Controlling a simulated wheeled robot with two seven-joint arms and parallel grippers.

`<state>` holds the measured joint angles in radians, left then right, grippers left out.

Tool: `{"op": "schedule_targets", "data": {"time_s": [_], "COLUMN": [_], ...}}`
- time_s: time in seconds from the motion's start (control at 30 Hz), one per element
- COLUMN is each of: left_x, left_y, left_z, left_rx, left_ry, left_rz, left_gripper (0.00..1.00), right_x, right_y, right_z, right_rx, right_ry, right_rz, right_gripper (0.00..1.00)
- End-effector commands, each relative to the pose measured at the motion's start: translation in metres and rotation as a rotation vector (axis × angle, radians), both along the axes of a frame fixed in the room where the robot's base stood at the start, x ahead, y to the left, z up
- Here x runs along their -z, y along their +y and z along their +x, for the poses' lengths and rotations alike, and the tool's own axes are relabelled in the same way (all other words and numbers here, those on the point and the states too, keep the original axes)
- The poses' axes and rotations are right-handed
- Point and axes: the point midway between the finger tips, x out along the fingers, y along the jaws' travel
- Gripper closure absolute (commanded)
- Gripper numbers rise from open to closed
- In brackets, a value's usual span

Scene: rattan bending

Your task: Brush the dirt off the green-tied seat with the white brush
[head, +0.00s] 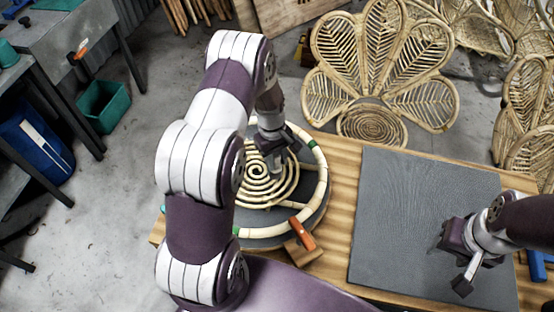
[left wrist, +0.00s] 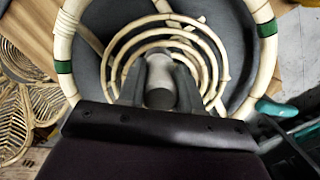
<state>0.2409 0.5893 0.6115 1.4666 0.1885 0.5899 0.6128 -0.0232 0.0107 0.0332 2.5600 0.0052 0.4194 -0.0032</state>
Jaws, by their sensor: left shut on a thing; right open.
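The green-tied seat (head: 325,178) is a round rattan ring with green bands around a pale spiral, lying on a dark round disc on the wooden table. It also shows in the left wrist view (left wrist: 64,50). My left gripper (head: 273,155) is over the spiral, pointing down. It is shut on a pale rounded thing, seemingly the white brush (left wrist: 160,84). The bristles are hidden, so I cannot tell whether they touch the seat. I make out no clear dirt. My left arm covers the seat's left part. My right gripper (head: 455,268) is open and empty over the grey mat.
The grey mat (head: 400,200) covers the table's right part. An orange-handled tool (head: 302,233) lies at the disc's front edge. A blue thing (head: 538,266) is at the right edge. Rattan chairs (head: 380,55) stand behind the table. A green bin (head: 103,106) is on the floor.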

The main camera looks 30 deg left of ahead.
Motion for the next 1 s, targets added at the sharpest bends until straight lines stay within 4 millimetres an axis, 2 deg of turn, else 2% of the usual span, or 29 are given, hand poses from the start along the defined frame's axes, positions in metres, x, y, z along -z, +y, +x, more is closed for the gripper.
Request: {"op": "schedule_targets", "data": {"time_s": [0.1,0.4,1.0], "left_x": [-0.015,-0.037,-0.037], "left_y": [0.001,0.003,0.004], "left_z": [0.001,0.001,0.000], "left_rx": [0.001,0.004,0.004], "left_ry": [-0.001,0.000,0.000], "left_rz": [0.000,0.000,0.000], "left_gripper": [1.00,1.00,1.00], "right_x": [-0.013,-0.030,-0.031], "right_y": [0.000,0.000,0.000], "right_z": [0.000,0.000,0.000], "right_rx": [0.000,0.000,0.000], "right_ry": [0.000,0.000,0.000], "right_rz": [0.000,0.000,0.000], "right_gripper": [0.47,0.47,0.47]}}
